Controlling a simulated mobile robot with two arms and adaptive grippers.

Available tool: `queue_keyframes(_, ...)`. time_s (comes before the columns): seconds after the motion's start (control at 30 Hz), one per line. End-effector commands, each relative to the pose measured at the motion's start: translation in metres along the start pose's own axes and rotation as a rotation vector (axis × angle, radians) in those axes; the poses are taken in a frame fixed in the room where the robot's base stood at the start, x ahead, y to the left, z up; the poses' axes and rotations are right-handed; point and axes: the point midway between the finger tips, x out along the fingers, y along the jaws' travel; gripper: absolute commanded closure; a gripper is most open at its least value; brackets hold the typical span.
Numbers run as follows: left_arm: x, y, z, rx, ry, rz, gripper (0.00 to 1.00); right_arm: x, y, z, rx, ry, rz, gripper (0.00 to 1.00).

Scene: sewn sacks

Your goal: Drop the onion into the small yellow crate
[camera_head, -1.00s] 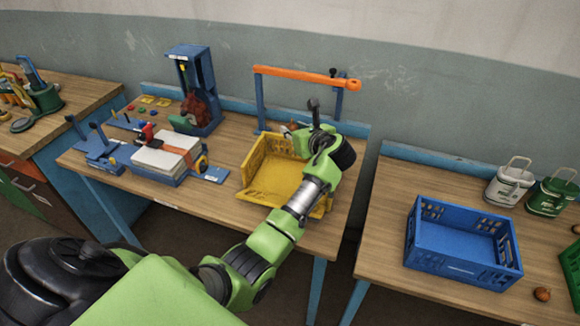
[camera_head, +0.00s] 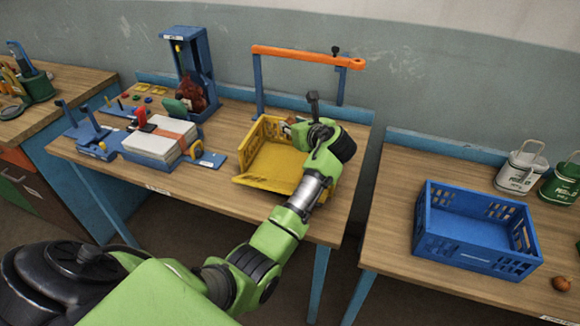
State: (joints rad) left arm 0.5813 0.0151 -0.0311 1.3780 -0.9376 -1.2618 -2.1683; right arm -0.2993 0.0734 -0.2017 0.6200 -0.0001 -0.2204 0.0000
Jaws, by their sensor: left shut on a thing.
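The small yellow crate (camera_head: 252,148) stands on the middle table, its low front towards me, and its visible floor is bare. My left arm reaches in over the crate's right side. My left gripper (camera_head: 294,125) is at the crate's back right, above its rim, and is shut on a small brownish thing that looks like the onion (camera_head: 289,121), mostly hidden by the gripper. Another onion (camera_head: 562,284) lies on the right table, in front of a blue crate. My right gripper is not in view.
An orange bar (camera_head: 300,54) on blue posts stands behind the yellow crate. Left of it are a stack of white sheets (camera_head: 155,145) and a blue stand (camera_head: 196,70). The blue crate (camera_head: 470,262) and two canisters (camera_head: 520,170) are on the right table.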

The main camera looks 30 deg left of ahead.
Motion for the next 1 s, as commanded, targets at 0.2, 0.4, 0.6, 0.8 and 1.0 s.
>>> queue_keyframes(0.2,0.000,0.000,0.001,0.000,-0.001,0.000,0.88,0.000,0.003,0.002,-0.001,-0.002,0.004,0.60)
queue_keyframes(0.4,0.000,0.000,0.001,0.000,0.000,0.000,0.51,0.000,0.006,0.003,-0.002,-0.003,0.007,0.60)
queue_keyframes(0.6,0.000,0.000,0.000,0.000,0.000,0.000,0.51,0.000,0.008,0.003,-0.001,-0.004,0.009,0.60)
queue_keyframes(0.8,-0.013,-0.001,0.000,0.000,-0.001,-0.002,0.51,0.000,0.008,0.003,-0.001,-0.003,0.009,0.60)
queue_keyframes(1.0,-0.054,-0.001,0.000,-0.001,-0.001,-0.004,0.51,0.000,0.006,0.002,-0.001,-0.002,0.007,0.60)
